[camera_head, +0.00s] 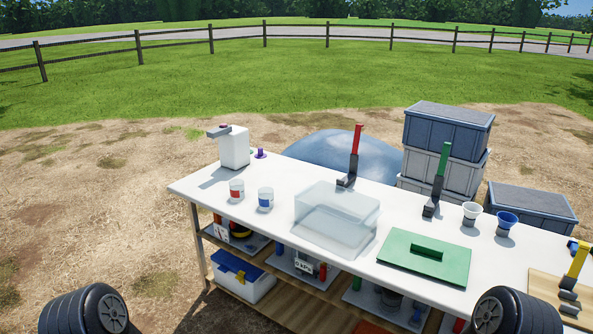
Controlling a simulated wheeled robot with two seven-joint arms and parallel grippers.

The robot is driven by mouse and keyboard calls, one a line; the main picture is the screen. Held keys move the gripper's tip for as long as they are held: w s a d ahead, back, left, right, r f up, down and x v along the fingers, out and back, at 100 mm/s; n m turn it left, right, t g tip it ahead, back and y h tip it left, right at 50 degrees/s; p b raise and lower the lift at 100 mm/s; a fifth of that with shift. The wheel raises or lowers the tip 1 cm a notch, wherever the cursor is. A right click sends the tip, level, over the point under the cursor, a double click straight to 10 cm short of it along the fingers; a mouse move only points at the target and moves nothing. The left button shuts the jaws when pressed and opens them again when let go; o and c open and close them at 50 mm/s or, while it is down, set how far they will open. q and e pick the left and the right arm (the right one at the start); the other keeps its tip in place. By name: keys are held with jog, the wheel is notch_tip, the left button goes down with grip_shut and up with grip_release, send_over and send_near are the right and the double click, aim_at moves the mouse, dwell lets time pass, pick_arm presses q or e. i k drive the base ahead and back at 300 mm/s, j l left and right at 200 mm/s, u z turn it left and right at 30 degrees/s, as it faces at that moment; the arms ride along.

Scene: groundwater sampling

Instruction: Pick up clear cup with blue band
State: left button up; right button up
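The clear cup with a blue band (266,200) stands upright on the white tabletop (310,176), toward its left end. A similar clear cup with a red band (236,190) stands just to its left, apart from it. Neither of my grippers shows in the head view. Nothing hides the blue-banded cup.
A clear bin (337,220) stands right of the cups, and a white dispenser (234,148) behind them. A green lid (424,260), red-handled tool (356,150), green-handled tool (440,175), white funnel (471,211) and blue funnel (507,219) are farther right. Space before the cups is clear.

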aim_at(266, 198)
jog(key=i+j+z, duration=0.75)
jog(key=i+j, duration=0.15)
jog(key=i+j+z, duration=0.4)
jog(key=j, duration=0.35)
